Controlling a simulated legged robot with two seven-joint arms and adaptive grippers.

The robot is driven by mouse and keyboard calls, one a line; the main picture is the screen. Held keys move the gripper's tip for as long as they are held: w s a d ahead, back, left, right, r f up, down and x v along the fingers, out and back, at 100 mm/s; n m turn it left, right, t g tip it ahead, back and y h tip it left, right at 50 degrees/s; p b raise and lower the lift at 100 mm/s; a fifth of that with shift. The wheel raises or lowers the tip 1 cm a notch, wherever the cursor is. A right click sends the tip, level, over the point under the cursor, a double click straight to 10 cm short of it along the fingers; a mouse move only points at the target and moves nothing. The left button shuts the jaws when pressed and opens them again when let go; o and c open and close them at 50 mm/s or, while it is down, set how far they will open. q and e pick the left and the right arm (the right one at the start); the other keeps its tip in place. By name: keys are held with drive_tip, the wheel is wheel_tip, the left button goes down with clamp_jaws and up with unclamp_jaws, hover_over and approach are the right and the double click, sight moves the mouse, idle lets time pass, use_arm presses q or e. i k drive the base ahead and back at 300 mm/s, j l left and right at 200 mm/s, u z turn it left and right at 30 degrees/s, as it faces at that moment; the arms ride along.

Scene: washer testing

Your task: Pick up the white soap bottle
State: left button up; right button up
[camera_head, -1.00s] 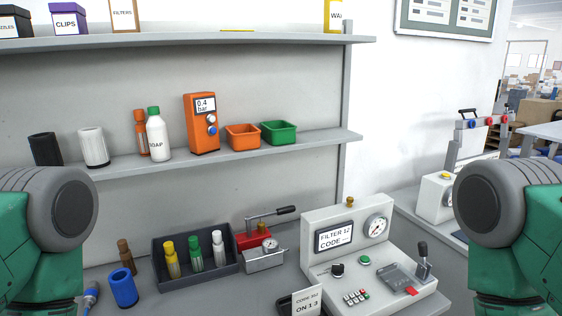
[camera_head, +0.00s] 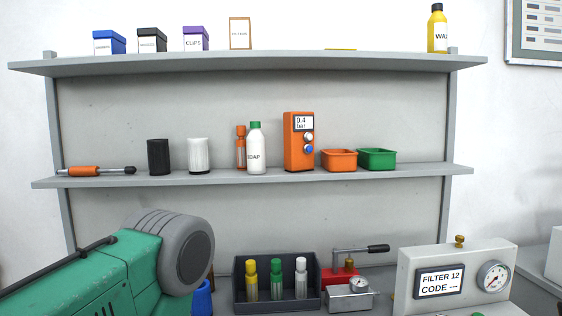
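The white soap bottle (camera_head: 257,150) has a green cap and a "SOAP" label. It stands upright on the middle shelf (camera_head: 400,176). An orange bottle (camera_head: 241,152) stands close at its left, partly hidden behind it. An orange device reading 0.4 bar (camera_head: 299,142) stands to its right. My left arm comes in from the lower left, with a big grey joint below the shelf. Its gripper is out of view. My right arm and gripper are not in view.
A black cylinder (camera_head: 158,157), a white cylinder (camera_head: 198,155), an orange bin (camera_head: 339,160) and a green bin (camera_head: 376,159) share the shelf. The upper shelf (camera_head: 290,64) overhangs. Below are a dark tray of small bottles (camera_head: 313,283) and a filter panel (camera_head: 455,275).

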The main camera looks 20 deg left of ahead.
sight(255, 150)
drive_tip(key=i+l, duration=0.1)
drive_tip(key=l, duration=0.35)
drive_tip(key=i+l+u, duration=0.1)
drive_tip(key=l, duration=0.4)
drive_tip(key=i+l, duration=0.15)
drive_tip(key=l, duration=0.3)
drive_tip(key=u, duration=0.05)
